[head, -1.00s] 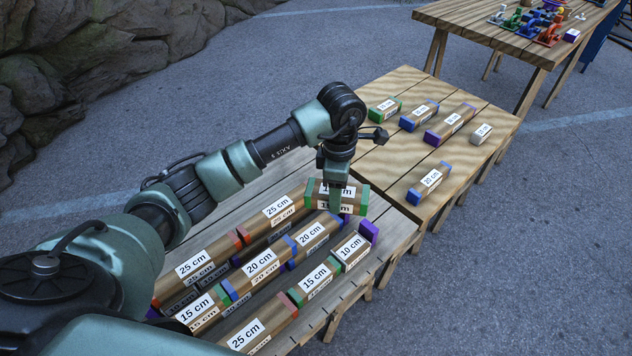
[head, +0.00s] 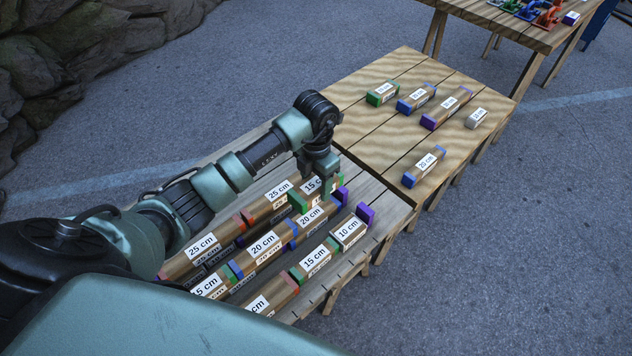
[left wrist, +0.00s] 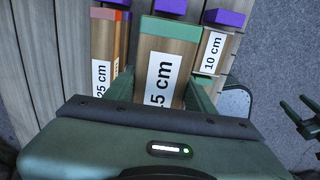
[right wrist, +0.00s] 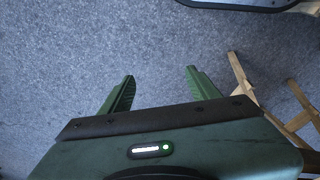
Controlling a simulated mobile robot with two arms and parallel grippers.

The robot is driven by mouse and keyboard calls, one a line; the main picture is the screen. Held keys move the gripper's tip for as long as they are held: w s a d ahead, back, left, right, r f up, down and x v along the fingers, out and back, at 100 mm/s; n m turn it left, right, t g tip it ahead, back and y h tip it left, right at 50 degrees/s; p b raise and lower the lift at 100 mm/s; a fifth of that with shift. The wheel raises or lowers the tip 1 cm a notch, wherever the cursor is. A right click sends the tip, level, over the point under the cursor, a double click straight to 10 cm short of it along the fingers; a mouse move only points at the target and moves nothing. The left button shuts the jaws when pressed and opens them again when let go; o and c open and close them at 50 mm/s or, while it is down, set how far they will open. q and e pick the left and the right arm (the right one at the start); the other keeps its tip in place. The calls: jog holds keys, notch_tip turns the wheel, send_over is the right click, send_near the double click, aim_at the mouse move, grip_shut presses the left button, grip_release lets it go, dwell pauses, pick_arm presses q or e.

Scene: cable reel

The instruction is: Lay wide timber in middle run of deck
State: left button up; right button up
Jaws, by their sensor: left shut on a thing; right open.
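My left gripper (head: 327,188) is shut on a 15 cm timber (head: 309,189) with green ends. It holds this timber lengthwise near the far end of the grey-plank deck (head: 375,243). In the left wrist view the held timber (left wrist: 168,62) lies between a 25 cm timber (left wrist: 103,60) and a 10 cm timber (left wrist: 214,50), in line with the middle purple block (left wrist: 170,6). Whether it touches anything below is hidden. A blue-ended 20 cm timber (head: 310,219) lies just below it in the head view. My right gripper (right wrist: 158,85) is open and empty over the pavement.
The lighter table (head: 352,125) beyond holds several loose timbers, including a 20 cm one (head: 425,166). A 15 cm timber (head: 316,260) lies in the deck's front run. A table with coloured items (head: 510,30) stands at the back, rocks (head: 60,60) at left.

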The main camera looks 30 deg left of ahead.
pick_arm(q)
jog(key=shift+f+b, duration=3.1)
jog(key=shift+f, duration=0.95)
pick_arm(e)
jog(key=s+d+f, duration=0.1)
jog(key=s+f, duration=0.8)
jog(key=f, duration=0.3)
jog(key=s+d+f+g, duration=0.1)
jog(key=s+d+f, duration=0.1)
jog(key=s+f, duration=0.6)
jog(key=shift+s+f, duration=0.35)
jog(key=shift+f, duration=1.6)
pick_arm(q)
jog(key=shift+f, duration=0.35)
pick_arm(e)
jog(key=shift+f, duration=0.2)
pick_arm(q)
jog(key=o, duration=1.6)
jog(key=shift+r+b, duration=0.3)
jog(key=shift+r, duration=3.65)
pick_arm(e)
jog(key=shift+f, duration=0.1)
